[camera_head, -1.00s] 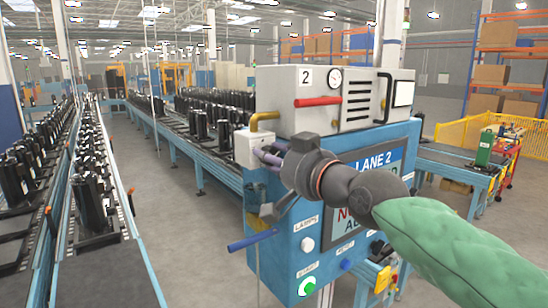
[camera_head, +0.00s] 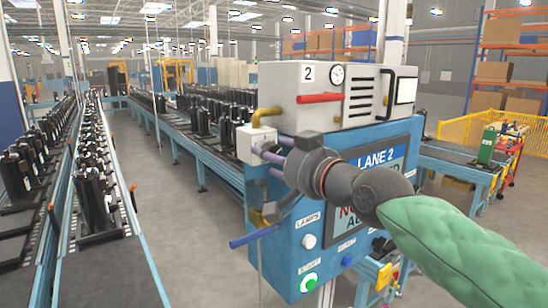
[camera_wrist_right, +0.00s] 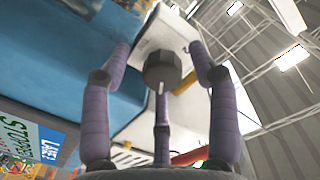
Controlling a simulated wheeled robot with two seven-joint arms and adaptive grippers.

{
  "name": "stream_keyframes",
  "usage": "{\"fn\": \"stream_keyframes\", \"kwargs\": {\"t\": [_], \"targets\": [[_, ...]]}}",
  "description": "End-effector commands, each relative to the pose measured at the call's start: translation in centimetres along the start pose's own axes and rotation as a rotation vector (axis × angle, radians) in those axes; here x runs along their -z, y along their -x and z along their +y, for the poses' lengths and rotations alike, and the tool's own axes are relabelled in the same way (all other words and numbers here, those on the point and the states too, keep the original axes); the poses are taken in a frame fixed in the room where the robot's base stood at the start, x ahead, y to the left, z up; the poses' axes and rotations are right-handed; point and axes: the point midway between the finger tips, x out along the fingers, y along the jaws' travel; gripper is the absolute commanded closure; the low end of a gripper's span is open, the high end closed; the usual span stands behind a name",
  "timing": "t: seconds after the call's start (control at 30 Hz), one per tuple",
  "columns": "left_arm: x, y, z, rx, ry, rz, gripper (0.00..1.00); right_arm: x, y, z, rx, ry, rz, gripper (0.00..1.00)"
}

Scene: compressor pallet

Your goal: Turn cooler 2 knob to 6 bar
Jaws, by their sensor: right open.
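Cooler 2 is the white-grey unit (camera_head: 322,112) marked "2", with a round gauge (camera_head: 337,73) on its front. A small white box (camera_head: 246,146) with a yellow pipe sits at its left side. In the right wrist view, a dark faceted knob (camera_wrist_right: 162,68) with a pale pointer line is mounted on a white face. My right gripper (camera_head: 264,156) is in front of the white box, its purple fingers open. In the right wrist view its fingers (camera_wrist_right: 165,72) are spread around the knob, with gaps visible at both sides. The knob is hidden in the head view. My left gripper is not in view.
Below is a blue "LANE 2" panel (camera_head: 304,216) with a green start button (camera_head: 309,282), partly covered by my right arm. A blue bar (camera_head: 253,237) sticks out at its left. Conveyors with black units run along the left (camera_head: 145,277). Grey floor lies between.

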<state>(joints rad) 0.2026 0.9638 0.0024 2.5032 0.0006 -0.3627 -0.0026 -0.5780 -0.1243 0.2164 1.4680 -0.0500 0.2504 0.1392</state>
Motion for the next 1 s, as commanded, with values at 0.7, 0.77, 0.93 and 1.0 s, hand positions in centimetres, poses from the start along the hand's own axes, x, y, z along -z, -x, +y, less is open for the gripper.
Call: {"fn": "stream_keyframes", "kwargs": {"t": [0.7,0.77,0.93,1.0], "targets": [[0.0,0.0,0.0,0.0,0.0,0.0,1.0,-0.2,10.7,0.0,-0.001,0.0,-0.005,0.4],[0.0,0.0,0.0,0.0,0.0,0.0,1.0,-0.3,11.0,0.0,-0.001,0.0,-0.005,0.4],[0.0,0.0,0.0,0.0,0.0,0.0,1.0,-0.3,11.2,0.0,-0.001,0.0,-0.007,0.4],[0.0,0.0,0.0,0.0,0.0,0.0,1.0,-0.3,11.2,0.0,-0.001,0.0,-0.007,0.4]]}}
